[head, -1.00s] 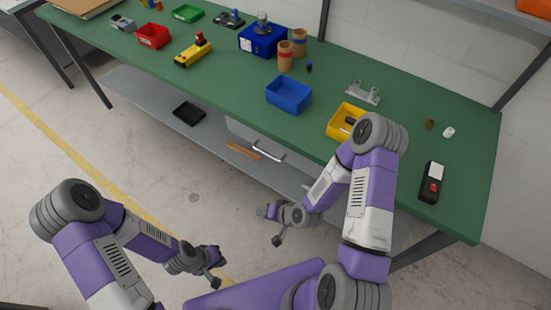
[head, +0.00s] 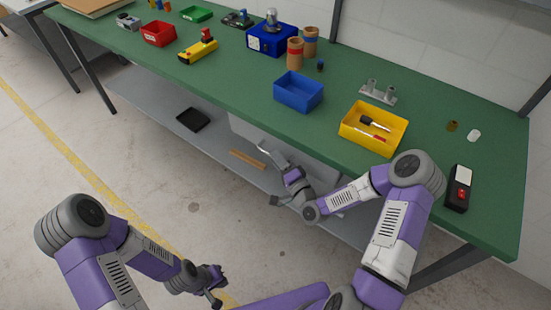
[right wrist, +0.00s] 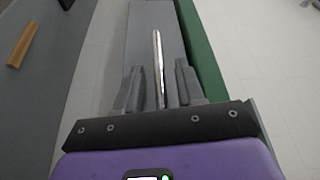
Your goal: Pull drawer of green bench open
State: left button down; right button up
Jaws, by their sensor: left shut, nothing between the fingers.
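The green bench (head: 235,88) runs diagonally across the head view. Under its top is a grey drawer (head: 243,127), its front partly hidden by my right arm; the front also shows in the right wrist view (right wrist: 147,25). The drawer's silver bar handle (right wrist: 158,58) lies between the fingers of my right gripper (right wrist: 158,88). These fingers are open, with a visible gap on either side of the bar. In the head view my right gripper (head: 280,172) is at the handle. My left gripper (head: 217,288) is shut and empty, low over the floor, away from the bench.
A lower grey shelf (head: 150,95) holds a black tray (head: 193,119) and a wooden strip (head: 248,160). On the bench top stand a blue bin (head: 298,92), a yellow bin (head: 373,130) with tools, and other items. The floor in front is clear.

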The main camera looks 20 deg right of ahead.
jog(key=shift+w+a, duration=0.2)
jog(key=shift+w, duration=0.45)
grip_shut()
